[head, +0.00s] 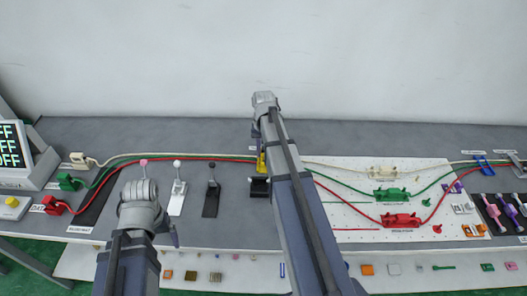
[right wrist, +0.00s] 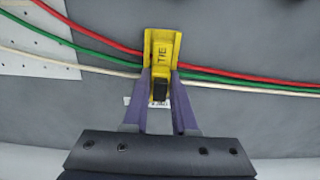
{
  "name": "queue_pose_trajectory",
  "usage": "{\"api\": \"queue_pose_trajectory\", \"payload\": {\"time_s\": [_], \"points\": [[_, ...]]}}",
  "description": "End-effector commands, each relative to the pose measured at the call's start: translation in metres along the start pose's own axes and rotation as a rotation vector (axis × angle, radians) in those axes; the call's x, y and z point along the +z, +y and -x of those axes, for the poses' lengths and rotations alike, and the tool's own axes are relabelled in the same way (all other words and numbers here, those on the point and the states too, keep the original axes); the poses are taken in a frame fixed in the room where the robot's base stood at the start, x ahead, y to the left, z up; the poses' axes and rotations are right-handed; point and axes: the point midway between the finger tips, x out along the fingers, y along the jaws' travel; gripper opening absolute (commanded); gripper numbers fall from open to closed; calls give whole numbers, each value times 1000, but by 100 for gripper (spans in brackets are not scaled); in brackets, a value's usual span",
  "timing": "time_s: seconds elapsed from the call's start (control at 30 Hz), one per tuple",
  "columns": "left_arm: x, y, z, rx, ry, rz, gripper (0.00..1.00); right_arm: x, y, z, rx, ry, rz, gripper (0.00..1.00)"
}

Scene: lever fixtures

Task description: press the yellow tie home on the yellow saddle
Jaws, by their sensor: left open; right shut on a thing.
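The yellow tie (right wrist: 161,56), marked TIE, shows in the right wrist view between the tips of my right gripper (right wrist: 162,82), which is shut on it. A black part sits at its near end. Yellow side walls stand around it where the cables cross; I cannot tell saddle from tie there, or whether the tie is fully seated.
Red, green and white cables (head: 220,157) run across the bench through the yellow spot. Levers with pink, white (head: 177,180) and black (head: 211,185) knobs stand left. A white pegboard (head: 350,215) with red, green and cream holders lies right. The bench behind is clear.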

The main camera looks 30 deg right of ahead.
Motion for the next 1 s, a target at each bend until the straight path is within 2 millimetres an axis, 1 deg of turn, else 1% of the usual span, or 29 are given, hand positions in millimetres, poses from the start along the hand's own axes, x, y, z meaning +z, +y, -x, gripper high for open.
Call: {"api": "queue_pose_trajectory", "payload": {"time_s": [0.3, 0.73, 1.0], "points": [[0, 0, 0, 0, 0, 0, 91, 0, 0, 0, 0, 0, 0, 0], [-1, 1, -11, 0, 0, 0, 91, 0, 0, -11, 0, 0, 0, 0], [-1, 1, -12, 0, 0, 0, 91, 0, 0, -12, 0, 0, 0, 0]]}}
